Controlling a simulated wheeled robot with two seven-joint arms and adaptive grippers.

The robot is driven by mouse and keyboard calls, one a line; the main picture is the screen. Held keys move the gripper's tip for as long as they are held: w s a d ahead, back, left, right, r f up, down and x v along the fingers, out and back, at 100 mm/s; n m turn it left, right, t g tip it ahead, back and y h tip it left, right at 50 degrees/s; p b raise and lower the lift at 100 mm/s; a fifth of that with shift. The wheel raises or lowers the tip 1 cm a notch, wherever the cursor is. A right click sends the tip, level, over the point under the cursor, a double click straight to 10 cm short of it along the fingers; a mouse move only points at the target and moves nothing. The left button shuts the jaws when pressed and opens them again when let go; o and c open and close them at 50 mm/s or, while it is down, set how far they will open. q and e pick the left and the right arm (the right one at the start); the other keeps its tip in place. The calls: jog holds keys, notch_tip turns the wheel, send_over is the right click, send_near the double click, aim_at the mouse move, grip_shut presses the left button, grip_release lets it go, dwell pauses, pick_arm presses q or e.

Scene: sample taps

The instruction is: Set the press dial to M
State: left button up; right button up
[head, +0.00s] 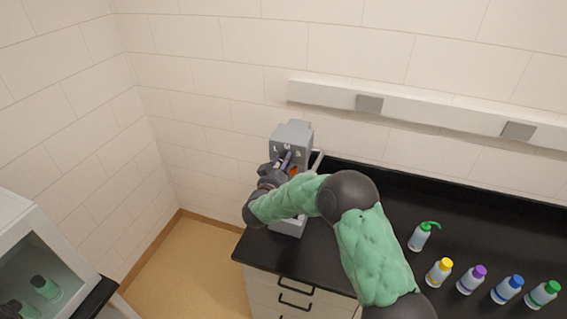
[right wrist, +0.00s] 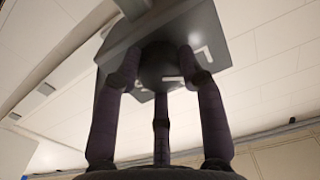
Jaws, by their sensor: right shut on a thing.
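The grey press (head: 294,130) stands at the left end of the black counter, with the letters L, M and S on its upper front face. My right gripper (head: 284,163) reaches that face from the front and hides the dial in the head view. In the right wrist view the press (right wrist: 210,28) fills the top, and the fingers of my right gripper (right wrist: 160,80) are closed around the round dark dial (right wrist: 160,66). The letter L shows beside one finger. I cannot tell which letter the dial points to. My left gripper is not in view.
The black counter (head: 470,225) runs to the right. On it stand a bottle with a green pump top (head: 420,237) and several capped bottles, one yellow-capped (head: 439,272). A white cabinet (head: 40,240) is at the lower left. A rail (head: 430,118) crosses the wall.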

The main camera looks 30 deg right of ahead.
jog(key=shift+f+m+b, duration=0.15)
jog(key=shift+m+b, duration=5.75)
jog(key=shift+b, duration=2.1)
jog(key=o, duration=1.1)
jog(key=shift+o, duration=0.2)
jog(key=shift+a, duration=0.1)
